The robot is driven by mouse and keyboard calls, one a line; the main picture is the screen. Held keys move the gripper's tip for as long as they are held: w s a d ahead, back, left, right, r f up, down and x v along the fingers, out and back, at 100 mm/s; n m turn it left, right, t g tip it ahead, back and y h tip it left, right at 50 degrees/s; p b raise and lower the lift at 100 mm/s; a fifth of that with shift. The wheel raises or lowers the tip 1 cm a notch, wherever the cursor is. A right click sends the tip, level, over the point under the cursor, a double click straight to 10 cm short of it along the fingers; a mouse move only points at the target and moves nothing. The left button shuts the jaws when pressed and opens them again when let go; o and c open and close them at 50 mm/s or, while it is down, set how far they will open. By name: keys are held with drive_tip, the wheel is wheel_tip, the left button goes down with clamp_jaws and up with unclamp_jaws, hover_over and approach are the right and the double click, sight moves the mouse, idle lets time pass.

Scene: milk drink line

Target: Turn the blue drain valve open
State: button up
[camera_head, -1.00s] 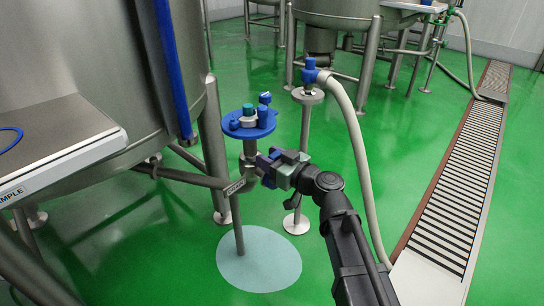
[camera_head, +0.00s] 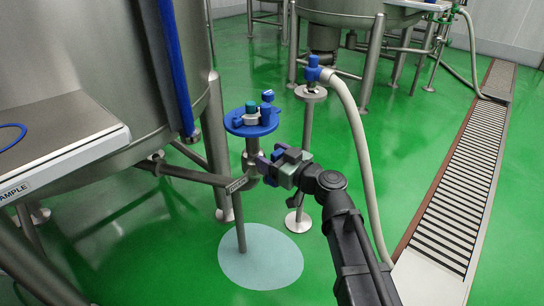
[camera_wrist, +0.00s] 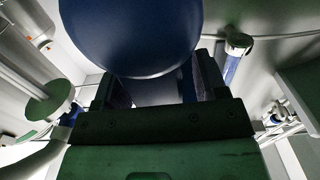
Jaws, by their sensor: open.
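A steel drain pipe (camera_head: 197,176) runs from the big tank to an upright fitting (camera_head: 252,160) with a small label plate (camera_head: 237,185) on it. My gripper (camera_head: 264,170) is at the right side of this fitting, with its fingers pointing left at it. The fingers hide part of the fitting, and I cannot make out a blue valve handle there. In the wrist view my gripper (camera_wrist: 160,88) has its fingers apart, with a dark bluish surface seen between them. Whether the fingers touch anything I cannot tell.
A round blue tray (camera_head: 238,127) with small blue and teal parts sits just above my gripper. Its blue underside (camera_wrist: 130,35) seems to fill the top of the wrist view. A stand (camera_head: 307,140) with a blue coupling (camera_head: 313,70) and pale hose (camera_head: 352,125) is to the right.

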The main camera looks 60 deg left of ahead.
drive_tip(key=v, duration=1)
drive_tip(key=shift+d, duration=0.35)
drive_tip(key=shift+w, duration=0.1)
